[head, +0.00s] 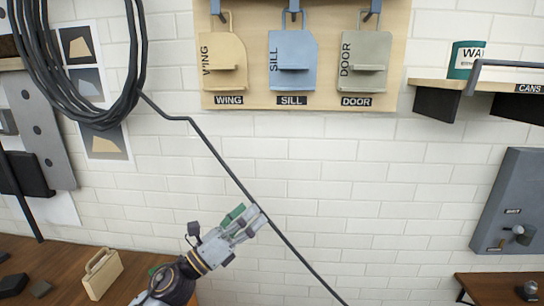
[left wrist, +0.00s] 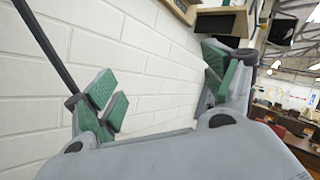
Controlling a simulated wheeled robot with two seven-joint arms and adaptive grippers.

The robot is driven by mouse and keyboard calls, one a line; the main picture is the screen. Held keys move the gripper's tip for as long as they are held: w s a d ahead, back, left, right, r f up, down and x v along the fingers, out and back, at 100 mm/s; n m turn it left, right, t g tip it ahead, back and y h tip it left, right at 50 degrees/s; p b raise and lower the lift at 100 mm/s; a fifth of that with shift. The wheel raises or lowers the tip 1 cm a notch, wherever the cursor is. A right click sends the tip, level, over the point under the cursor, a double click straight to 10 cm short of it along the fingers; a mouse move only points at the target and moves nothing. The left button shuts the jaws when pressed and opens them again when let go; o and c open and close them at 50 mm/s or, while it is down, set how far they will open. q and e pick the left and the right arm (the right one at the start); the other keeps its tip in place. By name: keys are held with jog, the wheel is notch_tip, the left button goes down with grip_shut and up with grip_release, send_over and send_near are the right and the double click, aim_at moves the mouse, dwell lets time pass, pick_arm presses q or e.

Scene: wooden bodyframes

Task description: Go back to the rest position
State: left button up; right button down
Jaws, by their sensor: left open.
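My left gripper (head: 250,219) is raised in front of the white brick wall, at the lower middle of the head view. In the left wrist view its green-padded fingers (left wrist: 155,95) stand wide apart with nothing between them. In the head view a black cable crosses the picture at the gripper's fingertips; I cannot tell whether they touch. My right gripper is not in view.
A wooden board (head: 300,17) holds the wing (head: 222,60), sill (head: 292,60) and door (head: 364,62) pieces on hooks. A coiled black cable (head: 140,60) hangs at upper left. A wooden bench (head: 60,250) bears a beige handled block (head: 102,274). A shelf (head: 480,86) is at right.

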pick_arm(q)
jog(key=s+a+f+n+y, duration=0.1)
jog(key=a+f+n+y, duration=1.6)
jog(key=n, duration=1.1)
jog(key=s+f+n+g, duration=1.05)
jog(key=s+f, duration=0.85)
jog(key=s, duration=0.3)
notch_tip(320, 180, down, 37)
jog(key=s+m+g+b, duration=0.1)
jog(key=s+g+b, duration=0.15)
jog(key=b, duration=0.25)
jog(key=s+a+f+b, duration=0.2)
jog(key=s+a+f, duration=0.1)
jog(key=s+f, duration=0.8)
jog(key=s+a+f+b, duration=0.3)
jog(key=s+f, duration=0.7)
jog(key=f, duration=0.4)
jog(key=shift+s+a+y, duration=0.2)
jog(key=shift+s+y, duration=0.1)
jog(key=shift+s, duration=0.05)
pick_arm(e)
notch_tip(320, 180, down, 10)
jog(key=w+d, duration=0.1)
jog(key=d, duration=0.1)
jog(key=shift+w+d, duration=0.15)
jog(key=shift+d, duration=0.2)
